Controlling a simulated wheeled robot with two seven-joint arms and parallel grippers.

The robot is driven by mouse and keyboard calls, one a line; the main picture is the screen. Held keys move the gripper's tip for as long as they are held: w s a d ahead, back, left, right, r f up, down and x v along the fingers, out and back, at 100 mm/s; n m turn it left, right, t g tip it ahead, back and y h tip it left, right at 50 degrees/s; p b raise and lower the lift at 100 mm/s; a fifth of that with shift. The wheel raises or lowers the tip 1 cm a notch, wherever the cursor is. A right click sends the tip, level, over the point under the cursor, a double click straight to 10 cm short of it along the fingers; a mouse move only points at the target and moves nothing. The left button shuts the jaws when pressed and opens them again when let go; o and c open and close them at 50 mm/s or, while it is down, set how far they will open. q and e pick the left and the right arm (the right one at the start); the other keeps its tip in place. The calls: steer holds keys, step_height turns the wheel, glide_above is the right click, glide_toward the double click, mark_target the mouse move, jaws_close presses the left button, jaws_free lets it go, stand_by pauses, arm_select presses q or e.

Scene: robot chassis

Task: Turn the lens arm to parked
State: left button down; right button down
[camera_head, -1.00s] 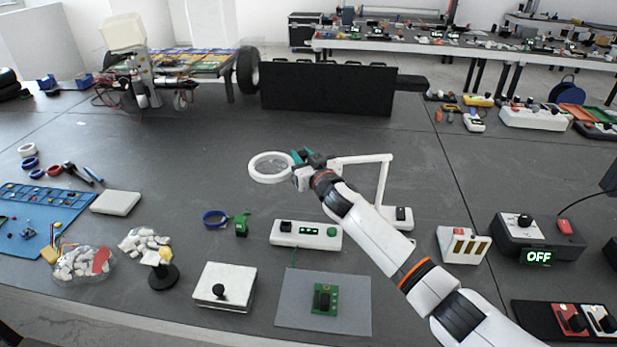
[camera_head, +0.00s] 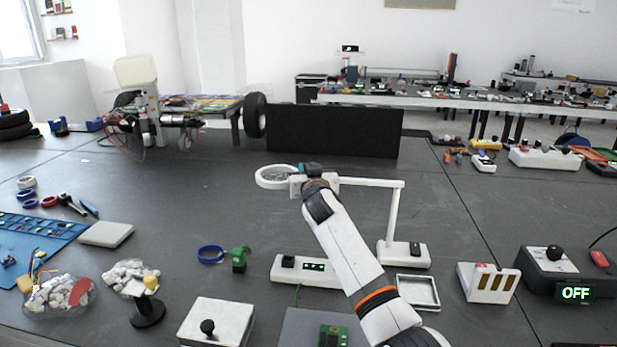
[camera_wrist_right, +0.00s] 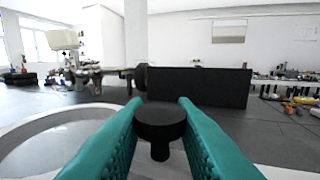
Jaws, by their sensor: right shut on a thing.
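The lens arm is a white ring lens (camera_head: 277,177) on a white bar (camera_head: 368,182), carried by a post (camera_head: 393,215) on a white base (camera_head: 415,254). The bar points left from the post top. My right gripper (camera_head: 310,168) is at the ring's right edge, its arm reaching in from the lower right. In the right wrist view, its teal fingers (camera_wrist_right: 160,125) are shut on a black knob (camera_wrist_right: 160,122). Part of the white ring (camera_wrist_right: 55,135) shows at the left there. My left gripper is not in view.
A shallow white tray (camera_head: 436,292) lies in front of the base. A white box with green lights (camera_head: 313,266) stands under my right arm. A black panel (camera_head: 335,131) stands behind the lens.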

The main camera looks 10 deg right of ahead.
steer(key=shift+d+r, duration=0.1)
steer(key=shift+r, duration=0.2)
steer(key=c, duration=1.4)
jaws_free()
steer(key=shift+w, duration=0.1)
steer(key=shift+c, duration=0.2)
steer(key=shift+o, duration=1.3)
steer(key=shift+w+f, duration=0.2)
steer(key=shift+f, duration=0.05)
steer(key=shift+s, duration=0.2)
steer(key=shift+s, duration=0.5)
steer(key=s, duration=1)
steer(key=shift+s+p, duration=0.35)
steer(key=shift+r, duration=0.1)
